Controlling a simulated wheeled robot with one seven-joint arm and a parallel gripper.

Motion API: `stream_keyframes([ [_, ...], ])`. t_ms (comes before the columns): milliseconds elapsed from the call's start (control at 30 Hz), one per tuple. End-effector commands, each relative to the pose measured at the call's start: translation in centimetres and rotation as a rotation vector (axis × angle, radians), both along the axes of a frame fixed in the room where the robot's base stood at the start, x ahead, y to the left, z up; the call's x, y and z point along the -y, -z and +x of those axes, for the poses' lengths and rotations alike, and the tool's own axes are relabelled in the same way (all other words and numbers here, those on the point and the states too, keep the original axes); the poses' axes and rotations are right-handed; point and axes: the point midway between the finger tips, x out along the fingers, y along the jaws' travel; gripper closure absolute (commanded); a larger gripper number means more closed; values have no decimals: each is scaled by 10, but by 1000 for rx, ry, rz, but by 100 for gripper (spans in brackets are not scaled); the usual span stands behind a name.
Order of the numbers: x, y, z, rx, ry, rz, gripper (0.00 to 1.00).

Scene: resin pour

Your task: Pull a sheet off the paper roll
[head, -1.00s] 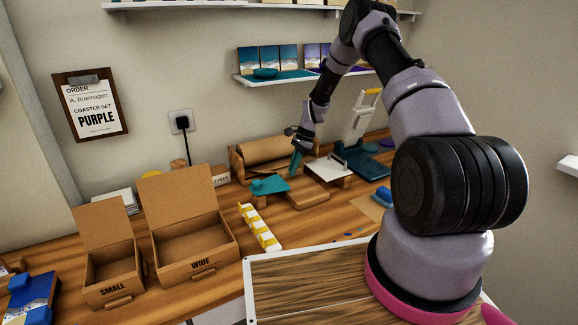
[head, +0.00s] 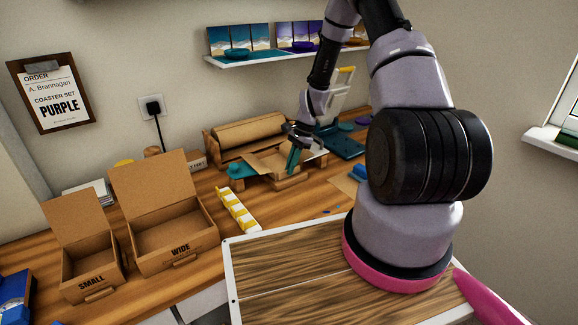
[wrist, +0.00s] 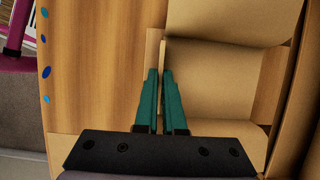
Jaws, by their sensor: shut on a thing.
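The brown paper roll (head: 245,132) lies in its wooden holder against the back wall. A length of brown paper (head: 268,160) runs from it toward the front, over the holder's wooden front part. My gripper (head: 293,160), with teal fingers, is at the right side of this paper. In the wrist view my gripper (wrist: 160,100) is shut on the edge of the brown paper (wrist: 210,90), which spreads out to the right of the fingers. The paper still looks joined to the roll. The exact pinch is partly hidden by the fingers.
A teal piece (head: 240,171) sits left of the paper. A yellow and white strip (head: 238,208), a wide box (head: 165,240) and a small box (head: 85,275) stand further left. A dark teal device (head: 340,140) stands right of the roll. Bare counter lies in front.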

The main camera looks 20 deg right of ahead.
Motion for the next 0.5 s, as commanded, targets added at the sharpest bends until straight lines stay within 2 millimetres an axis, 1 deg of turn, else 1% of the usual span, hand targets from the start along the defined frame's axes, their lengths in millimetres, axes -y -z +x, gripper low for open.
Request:
stream_keyframes([
  [100, 3, 1, -3, -7, 2, -2, 100],
  [133, 3, 1, -3, -7, 2, -2, 82],
  [167, 3, 1, -3, -7, 2, -2, 70],
  [200, 3, 1, -3, -7, 2, -2, 62],
  [500, 2, 0, -2, -5, 1, -1, 62],
])
